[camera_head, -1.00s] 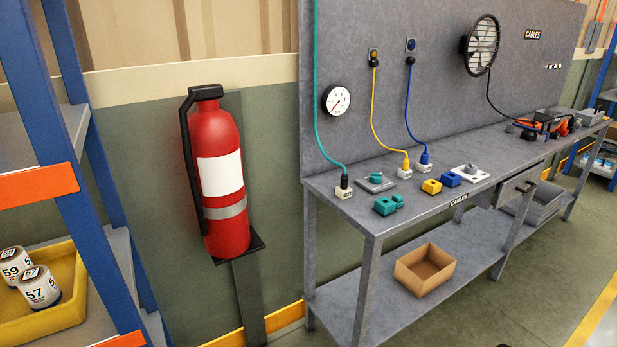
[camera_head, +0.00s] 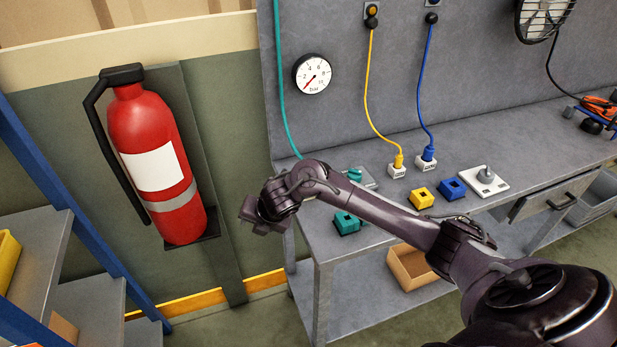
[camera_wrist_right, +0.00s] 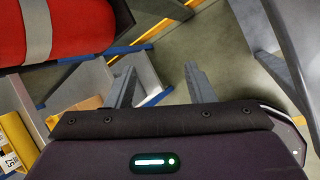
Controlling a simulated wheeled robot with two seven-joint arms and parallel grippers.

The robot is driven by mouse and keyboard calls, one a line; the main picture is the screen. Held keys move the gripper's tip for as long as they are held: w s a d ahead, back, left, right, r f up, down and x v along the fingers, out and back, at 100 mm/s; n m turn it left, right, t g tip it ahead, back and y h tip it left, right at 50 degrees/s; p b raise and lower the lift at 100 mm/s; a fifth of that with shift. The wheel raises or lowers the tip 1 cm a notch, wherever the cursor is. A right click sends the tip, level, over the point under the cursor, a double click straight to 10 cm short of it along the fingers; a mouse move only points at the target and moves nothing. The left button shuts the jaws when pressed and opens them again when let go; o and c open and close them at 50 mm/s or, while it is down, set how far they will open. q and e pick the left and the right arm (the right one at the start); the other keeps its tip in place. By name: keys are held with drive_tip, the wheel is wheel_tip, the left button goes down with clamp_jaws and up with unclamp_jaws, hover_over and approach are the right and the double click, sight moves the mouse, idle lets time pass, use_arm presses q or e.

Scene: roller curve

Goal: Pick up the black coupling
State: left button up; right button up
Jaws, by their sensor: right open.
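The black coupling does not show now; the lower end of the teal cable (camera_head: 281,90) runs down behind my right arm, which hides that corner of the bench. My right arm comes in from the lower right across the bench front. My right gripper (camera_head: 258,222) is at the bench's left end, between the bench and the fire extinguisher. In the right wrist view my right gripper (camera_wrist_right: 160,84) has two grey fingers spread apart with nothing between them. My left gripper is out of view.
The workbench (camera_head: 545,145) holds a teal block (camera_head: 346,223), a yellow block (camera_head: 421,198), a blue block (camera_head: 452,189) and a white plate with a grey knob (camera_head: 483,181). A red fire extinguisher (camera_head: 155,165) hangs left of the bench. A cardboard box (camera_head: 408,268) is on the lower shelf.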

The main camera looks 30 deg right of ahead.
drive_tip(key=d+r+n+g+h, duration=0.1)
drive_tip(key=d+r+n, duration=0.2)
drive_tip(key=d+r, duration=0.45)
drive_tip(key=d+r+n+g+h, duration=0.1)
drive_tip(key=d+r+n+h, duration=0.2)
drive_tip(key=d, duration=0.7)
drive_tip(key=shift+y, duration=0.7)
drive_tip(key=w+f+p, duration=0.2)
drive_tip(key=f, duration=0.1)
drive_tip(key=w+f+p, duration=0.1)
drive_tip(key=shift+w+a+f, duration=0.1)
drive_tip(key=shift+a+f, duration=0.05)
drive_tip(key=shift+f, duration=0.2)
drive_tip(key=shift+w+f, duration=0.25)
drive_tip(key=shift+f, duration=0.35)
drive_tip(key=shift+r, duration=0.1)
clamp_jaws()
wheel_tip(320, 180, up, 9)
drive_tip(key=shift+w+f+b, duration=0.1)
drive_tip(key=shift+f+b, duration=0.1)
drive_tip(key=shift+b, duration=0.7)
wheel_tip(320, 180, up, 11)
drive_tip(key=p, duration=0.5)
